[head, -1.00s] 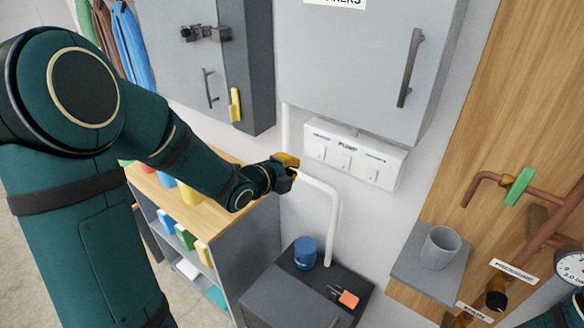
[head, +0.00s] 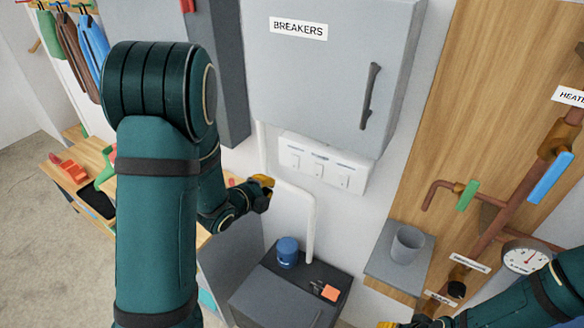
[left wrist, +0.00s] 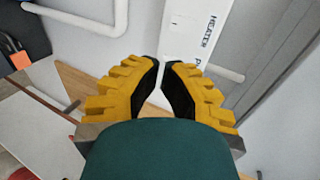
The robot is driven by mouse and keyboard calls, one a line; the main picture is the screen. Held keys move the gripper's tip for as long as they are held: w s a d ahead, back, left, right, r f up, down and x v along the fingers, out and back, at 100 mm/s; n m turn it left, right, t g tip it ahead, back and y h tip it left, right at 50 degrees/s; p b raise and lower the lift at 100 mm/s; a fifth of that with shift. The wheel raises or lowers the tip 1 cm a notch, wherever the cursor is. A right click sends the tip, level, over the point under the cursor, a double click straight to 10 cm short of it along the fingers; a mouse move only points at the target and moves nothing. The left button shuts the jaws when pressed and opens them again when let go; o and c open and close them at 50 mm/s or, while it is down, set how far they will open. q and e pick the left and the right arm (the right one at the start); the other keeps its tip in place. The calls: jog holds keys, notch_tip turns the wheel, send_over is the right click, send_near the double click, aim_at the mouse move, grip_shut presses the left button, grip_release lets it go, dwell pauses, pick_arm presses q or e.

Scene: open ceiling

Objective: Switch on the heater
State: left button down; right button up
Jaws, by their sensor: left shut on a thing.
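A white switch panel (head: 323,163) with 3 rocker switches hangs below the grey breaker cabinet. In the left wrist view the panel (left wrist: 193,35) carries the word HEATER, beyond my fingertips. My left gripper (head: 265,190) is to the left of the panel and lower, beside a white pipe. In the left wrist view its yellow fingers (left wrist: 161,72) are drawn close together; I cannot make out what is between them. My right gripper (head: 404,323) shows only as yellow tips at the bottom edge. The switches' on or off positions are too small to tell.
The breaker cabinet (head: 333,60) overhangs the panel. The white pipe (head: 309,225) bends down below it. A blue can (head: 287,252) stands on a dark cabinet, and a grey cup (head: 407,243) on a shelf. Pipes with a blue lever (head: 551,178) are on the right board.

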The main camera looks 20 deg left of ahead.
aim_at(296, 169)
pick_arm(q)
jog(key=x, duration=0.8)
jog(key=p+x, duration=0.1)
jog(key=x, duration=0.3)
jog(key=shift+w+d+r, duration=0.1)
jog(key=shift+w+r, duration=0.2)
jog(key=shift+r, duration=0.05)
jog(key=shift+x, duration=0.8)
jog(key=shift+r, duration=0.15)
jog(key=w+t+b, duration=0.1)
jog(key=t+b, duration=0.1)
jog(key=b, duration=0.5)
jog(key=shift+w+d, duration=0.1)
